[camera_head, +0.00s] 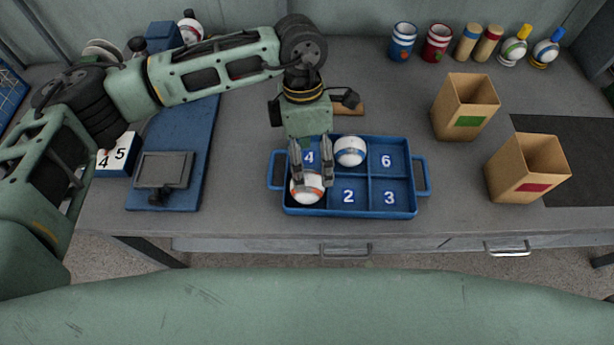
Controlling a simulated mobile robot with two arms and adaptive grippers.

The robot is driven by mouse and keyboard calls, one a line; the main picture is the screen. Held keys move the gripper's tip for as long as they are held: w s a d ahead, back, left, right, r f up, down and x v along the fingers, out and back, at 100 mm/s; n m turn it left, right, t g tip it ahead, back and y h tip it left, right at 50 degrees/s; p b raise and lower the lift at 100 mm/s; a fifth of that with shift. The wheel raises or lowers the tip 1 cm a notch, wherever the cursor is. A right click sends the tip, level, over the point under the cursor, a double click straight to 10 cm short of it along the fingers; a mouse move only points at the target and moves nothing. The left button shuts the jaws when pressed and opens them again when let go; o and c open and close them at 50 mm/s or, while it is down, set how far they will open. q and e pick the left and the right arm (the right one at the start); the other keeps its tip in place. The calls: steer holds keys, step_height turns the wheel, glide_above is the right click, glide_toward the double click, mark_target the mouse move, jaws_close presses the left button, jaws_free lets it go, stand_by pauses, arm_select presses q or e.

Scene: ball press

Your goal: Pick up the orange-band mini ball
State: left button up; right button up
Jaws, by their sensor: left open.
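The orange-band mini ball (305,190), white with an orange band, sits in the front left compartment of the blue tray (429,178). A second white ball with a blue band (350,151) sits in the tray's back middle compartment. My left gripper (312,179) points down over the tray's left column, its fingers apart. The fingertips are at the far side of the orange-band ball and partly cover its top. I cannot tell whether they touch it. My right gripper is not in view.
Two brown boxes, one with a green label (466,106) and one with a red label (527,168), stand right of the tray. A blue board with a grey device (164,168) lies left. The counter between is clear.

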mark_target(306, 175)
arm_select(q)
steer(key=shift+w+a+f, duration=0.15)
steer(key=shift+a+f, duration=0.05)
steer(key=shift+a, duration=0.25)
steer(key=shift+s+f+y+p, duration=0.15)
steer(key=shift+f+p, duration=0.1)
steer(key=shift+f, duration=0.2)
steer(key=shift+s+f+y+p, duration=0.1)
steer(key=shift+f+y+p, duration=0.1)
steer(key=shift+f, duration=0.25)
steer(key=shift+s+f+p, duration=0.1)
steer(key=shift+f+p, duration=0.2)
steer(key=shift+f, duration=0.05)
steer(key=f, duration=0.1)
steer(key=f+p, duration=0.1)
steer(key=f, duration=0.1)
steer(key=shift+s+d+f+p, duration=0.1)
steer(key=shift+s+f+p, duration=0.15)
steer(key=shift+f+p, duration=0.1)
steer(key=shift+f, duration=0.45)
steer(key=c, duration=1.2)
